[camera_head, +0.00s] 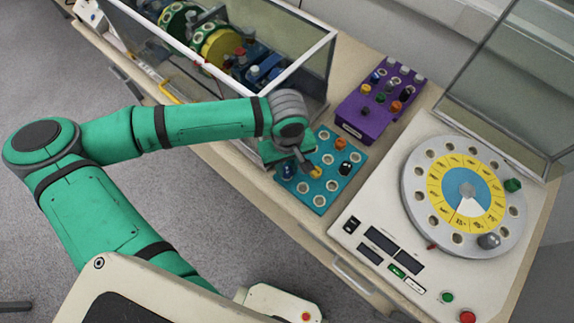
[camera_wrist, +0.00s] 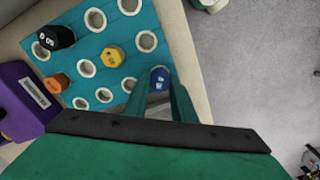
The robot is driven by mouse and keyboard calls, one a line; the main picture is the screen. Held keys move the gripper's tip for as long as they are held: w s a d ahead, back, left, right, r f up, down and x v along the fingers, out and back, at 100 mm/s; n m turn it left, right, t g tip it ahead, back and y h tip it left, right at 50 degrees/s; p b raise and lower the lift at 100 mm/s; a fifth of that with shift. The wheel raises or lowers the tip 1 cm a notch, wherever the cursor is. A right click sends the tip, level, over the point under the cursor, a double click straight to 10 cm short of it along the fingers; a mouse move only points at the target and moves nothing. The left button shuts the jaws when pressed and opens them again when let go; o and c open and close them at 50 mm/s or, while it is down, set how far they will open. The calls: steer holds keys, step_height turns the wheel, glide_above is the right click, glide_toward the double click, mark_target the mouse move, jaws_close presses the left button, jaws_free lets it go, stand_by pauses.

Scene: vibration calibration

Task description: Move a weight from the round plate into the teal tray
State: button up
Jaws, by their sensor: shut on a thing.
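The teal tray (camera_head: 308,197) has rows of pale-ringed holes and also fills the upper left of the wrist view (camera_wrist: 112,38). It holds a yellow weight (camera_wrist: 113,58), a black weight (camera_wrist: 54,36) and an orange weight (camera_wrist: 56,84). My gripper (camera_wrist: 160,88) is shut on a blue weight (camera_wrist: 159,76) at the tray's edge. I cannot tell whether the blue weight is seated in a hole or just above it. The round plate (camera_head: 409,185) on the white machine carries a green weight (camera_head: 513,185) and a grey weight (camera_head: 489,241); its other visible holes are empty.
A purple block (camera_head: 362,122) with several coloured weights stands behind the tray. A glass-walled case (camera_head: 300,75) with machinery is at the back left. The white machine (camera_head: 352,205) has buttons at its front and a raised glass lid (camera_head: 500,95) behind the plate.

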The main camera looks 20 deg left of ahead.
steer(key=shift+f, duration=0.5)
steer(key=o, duration=1.1)
step_height(320, 180, up, 11)
steer(key=shift+s+f, duration=0.1)
stand_by(0.4)
